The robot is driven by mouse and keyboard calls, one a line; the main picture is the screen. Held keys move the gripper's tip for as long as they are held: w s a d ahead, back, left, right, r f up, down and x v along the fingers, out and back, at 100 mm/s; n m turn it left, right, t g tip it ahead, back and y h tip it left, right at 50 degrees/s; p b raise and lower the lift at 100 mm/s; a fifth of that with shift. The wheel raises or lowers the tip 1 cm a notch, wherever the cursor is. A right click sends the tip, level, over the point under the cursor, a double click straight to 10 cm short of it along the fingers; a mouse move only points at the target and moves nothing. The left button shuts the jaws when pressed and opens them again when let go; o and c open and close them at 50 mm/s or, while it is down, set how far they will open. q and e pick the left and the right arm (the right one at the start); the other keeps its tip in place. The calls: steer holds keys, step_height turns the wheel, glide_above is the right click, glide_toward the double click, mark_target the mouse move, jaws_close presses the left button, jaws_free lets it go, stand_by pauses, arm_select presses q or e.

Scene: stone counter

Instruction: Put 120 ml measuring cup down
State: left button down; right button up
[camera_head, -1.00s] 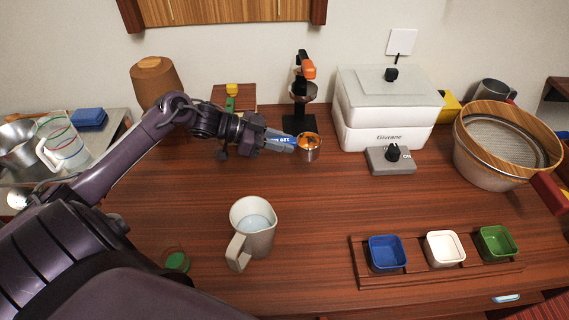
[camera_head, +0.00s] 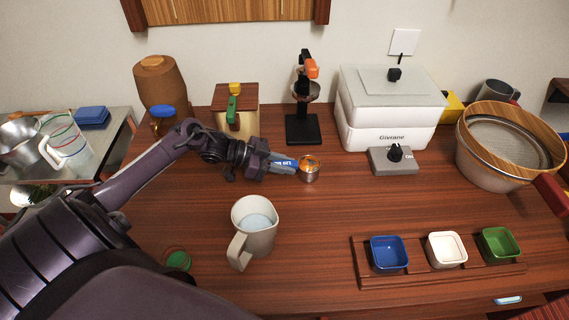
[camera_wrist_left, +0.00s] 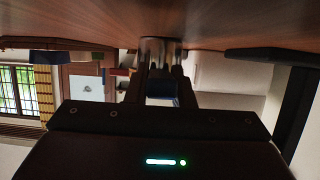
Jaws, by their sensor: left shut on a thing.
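The 120 ml measuring cup is a small metal cup (camera_head: 310,174) with an orange inside and a blue handle (camera_head: 284,164) marked "120". It is upright, at or just above the wooden counter; I cannot tell whether its base touches. My left gripper (camera_head: 272,165) is shut on the blue handle, left of the cup. In the left wrist view the metal cup (camera_wrist_left: 160,50) shows close to the wood surface, between my gripper fingers (camera_wrist_left: 160,88). My right gripper is not in view.
A black stand (camera_head: 302,125) is behind the cup. A white Givrane box (camera_head: 388,125) with a grey knob unit (camera_head: 392,160) is to the right. A pitcher (camera_head: 254,228) stands in front.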

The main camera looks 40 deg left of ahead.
arm_select(q)
steer(key=c, duration=1.3)
jaws_free()
steer(key=shift+f, duration=0.1)
steer(key=shift+o, duration=0.2)
steer(key=shift+s+a+r, duration=0.1)
steer(key=shift+a+r, duration=0.05)
steer(key=shift+r, duration=0.05)
steer(key=v, duration=1.1)
steer(key=shift+s+a+r, duration=0.15)
steer(key=shift+s+a, duration=0.1)
